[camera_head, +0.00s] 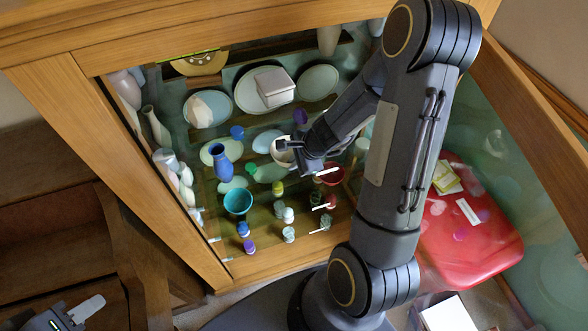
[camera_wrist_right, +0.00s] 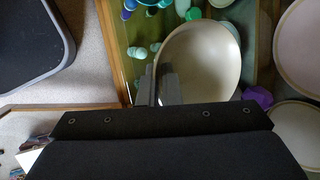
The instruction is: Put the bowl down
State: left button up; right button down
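The cream bowl (camera_head: 283,158) is in the open wooden cabinet, among the dishes, in the head view. In the right wrist view the bowl (camera_wrist_right: 205,62) is large and seen from its open side, and it looks empty. My right gripper (camera_head: 291,146) is at the bowl's rim. Its fingers (camera_wrist_right: 158,86) are close together on the bowl's near left rim, one on each side. I cannot tell whether the bowl touches the surface under it. My left gripper (camera_head: 84,311) is at the bottom left corner, away from the bowl, partly cut off by the frame.
A blue vase (camera_head: 220,163), a teal bowl (camera_head: 238,202), a red bowl (camera_head: 331,175) and several small bottles stand around. Plates (camera_head: 317,83) and a white box (camera_head: 274,87) are behind. The wooden cabinet frame (camera_head: 120,165) bounds the left. A red seat (camera_head: 470,225) is at right.

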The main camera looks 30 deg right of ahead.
jog(key=f, duration=0.1)
jog(key=f+b, duration=0.2)
jog(key=f, duration=0.1)
jog(key=shift+w+d, duration=0.15)
jog(key=shift+w, duration=0.1)
jog(key=shift+r, duration=0.15)
jog(key=c, duration=1.6)
grip_release()
